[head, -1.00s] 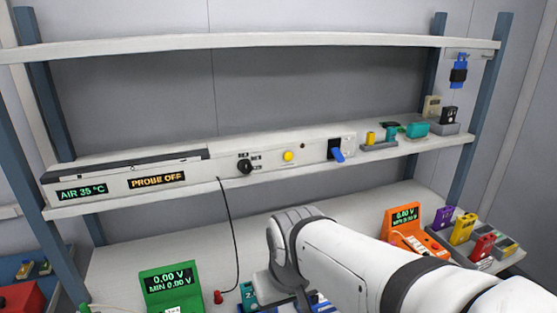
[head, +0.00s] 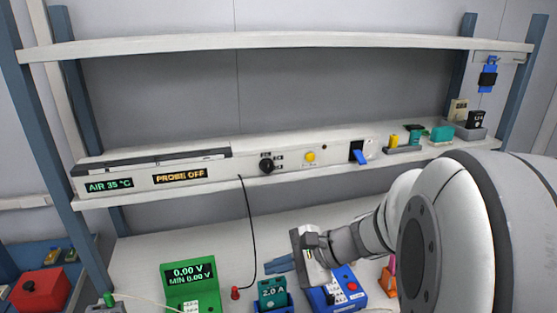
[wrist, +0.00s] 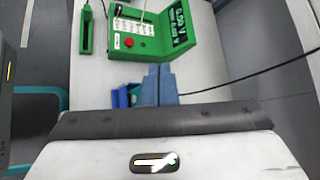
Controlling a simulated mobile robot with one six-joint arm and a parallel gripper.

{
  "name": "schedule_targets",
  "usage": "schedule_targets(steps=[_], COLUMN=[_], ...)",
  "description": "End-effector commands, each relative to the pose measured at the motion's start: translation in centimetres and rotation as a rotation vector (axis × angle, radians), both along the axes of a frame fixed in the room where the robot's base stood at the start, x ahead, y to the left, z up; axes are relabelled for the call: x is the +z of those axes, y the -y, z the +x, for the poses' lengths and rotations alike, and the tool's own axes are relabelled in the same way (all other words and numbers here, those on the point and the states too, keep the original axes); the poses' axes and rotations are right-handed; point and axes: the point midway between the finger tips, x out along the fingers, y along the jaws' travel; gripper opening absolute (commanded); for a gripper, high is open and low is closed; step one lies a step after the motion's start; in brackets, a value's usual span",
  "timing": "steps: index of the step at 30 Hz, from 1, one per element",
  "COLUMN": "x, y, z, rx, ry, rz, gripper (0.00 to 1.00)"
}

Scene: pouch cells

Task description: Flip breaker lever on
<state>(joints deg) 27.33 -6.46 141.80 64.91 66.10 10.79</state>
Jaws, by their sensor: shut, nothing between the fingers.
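The breaker is a black plate with a blue lever (head: 360,157) on the front panel of the shelf, right of the yellow button. The lever slants downward and out from the plate. My gripper (head: 268,267) is low over the bench, left of and well below the breaker, pointing left. Its blue fingers are shut together and empty; they also show in the wrist view (wrist: 158,72). The breaker is not in the wrist view.
On the panel are a black knob (head: 267,166), a yellow button (head: 310,156) and a "PROBE OFF" display (head: 180,177). On the bench stand a green meter (head: 188,276) and a teal 2.0 A device (head: 271,291). A black cable (head: 249,220) hangs from the shelf.

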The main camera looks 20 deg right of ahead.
Motion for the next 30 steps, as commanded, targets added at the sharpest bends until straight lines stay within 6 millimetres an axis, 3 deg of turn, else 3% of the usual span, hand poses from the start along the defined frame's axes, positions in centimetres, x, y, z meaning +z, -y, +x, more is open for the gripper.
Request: schedule_targets(steps=[5, 9, 13, 18, 24, 30], x=[1.9, 3.2, 4.1, 4.4, 4.5, 4.5], y=[4.8, 10.4, 16.6, 23.7, 27.8, 28.3], z=[4.4, 7.0, 8.3, 8.2, 7.4, 7.3], rx=[-0.328, -0.584, -0.81, -1.031, -1.155, -1.169], ry=[-0.006, 0.027, 0.083, 0.166, 0.228, 0.237], rz=[0.292, 0.513, 0.702, 0.881, 0.976, 0.989], gripper=[0.0, 0.0, 0.0, 0.0, 0.0, 0.0])
